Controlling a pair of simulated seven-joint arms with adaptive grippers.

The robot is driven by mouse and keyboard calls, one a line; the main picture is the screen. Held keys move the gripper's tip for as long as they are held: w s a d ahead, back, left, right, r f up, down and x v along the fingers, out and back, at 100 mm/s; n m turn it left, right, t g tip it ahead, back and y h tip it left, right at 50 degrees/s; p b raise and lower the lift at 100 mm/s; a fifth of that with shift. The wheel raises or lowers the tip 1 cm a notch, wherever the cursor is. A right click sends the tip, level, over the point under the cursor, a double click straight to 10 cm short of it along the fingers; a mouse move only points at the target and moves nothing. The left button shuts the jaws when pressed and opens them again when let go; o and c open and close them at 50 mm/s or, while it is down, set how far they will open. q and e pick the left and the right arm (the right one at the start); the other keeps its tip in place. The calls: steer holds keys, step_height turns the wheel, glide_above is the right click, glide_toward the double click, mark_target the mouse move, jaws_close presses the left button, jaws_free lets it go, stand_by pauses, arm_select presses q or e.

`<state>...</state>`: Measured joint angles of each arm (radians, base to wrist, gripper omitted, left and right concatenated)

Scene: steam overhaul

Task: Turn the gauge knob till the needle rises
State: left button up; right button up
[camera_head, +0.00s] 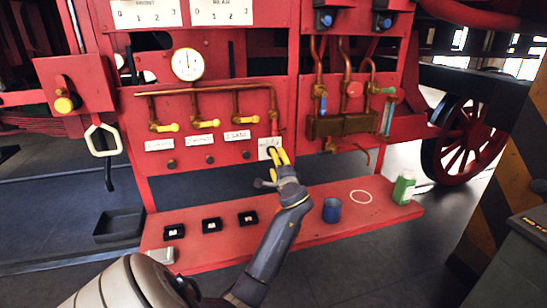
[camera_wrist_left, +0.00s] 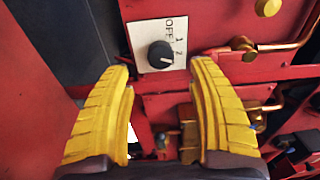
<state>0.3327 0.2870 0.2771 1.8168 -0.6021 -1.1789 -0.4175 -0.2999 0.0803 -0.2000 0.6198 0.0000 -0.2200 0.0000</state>
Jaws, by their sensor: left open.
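The round white gauge (camera_head: 187,63) is on the upper part of the red panel; its needle is too small to read surely. A black knob (camera_wrist_left: 161,54) sits on a white plate (camera_wrist_left: 147,30) marked OFF, 1 and 2. In the head view the plate (camera_head: 264,144) is at the panel's lower right, with the knob partly hidden by my fingers. My left gripper (camera_head: 279,157) is in front of it. In the left wrist view my open yellow fingers (camera_wrist_left: 160,68) stand apart, with the knob between and just beyond their tips. My right gripper is out of view.
Yellow-handled valves and copper pipes line the panel. A handle loop (camera_head: 104,140) hangs at left. A spoked wheel (camera_head: 468,150) stands at right.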

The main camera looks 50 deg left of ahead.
arm_select(q)
steer(key=shift+v, duration=1.9)
steer(key=shift+w, duration=0.1)
